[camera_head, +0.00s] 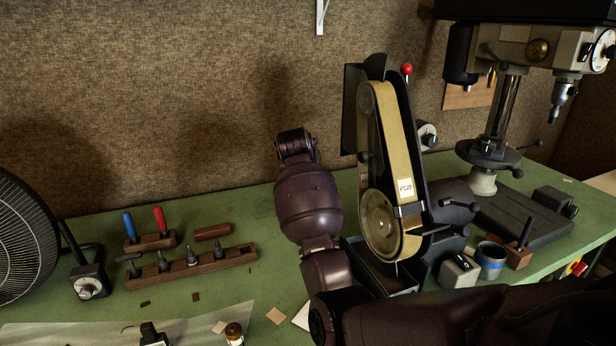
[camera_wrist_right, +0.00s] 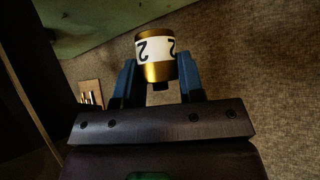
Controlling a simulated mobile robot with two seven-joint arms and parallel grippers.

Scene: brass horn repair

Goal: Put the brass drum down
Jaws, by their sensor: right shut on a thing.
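The brass drum (camera_wrist_right: 156,69) is a short brass cylinder with a white band marked with a black 2. It shows in the right wrist view between the two blue fingers of my right gripper (camera_wrist_right: 157,78), which is shut on it. Wall and a strip of green surface lie behind it. In the head view my right arm comes in from the lower right and bends up in front of the wall; its gripper and the drum are hidden there. My left gripper is in neither view.
A belt sander (camera_head: 383,180) stands right beside my right arm, with a drill press (camera_head: 500,110) farther right. A wooden tool rack (camera_head: 190,267) and a black fan (camera_head: 25,235) are at left. The green bench (camera_head: 235,215) has free room behind the racks.

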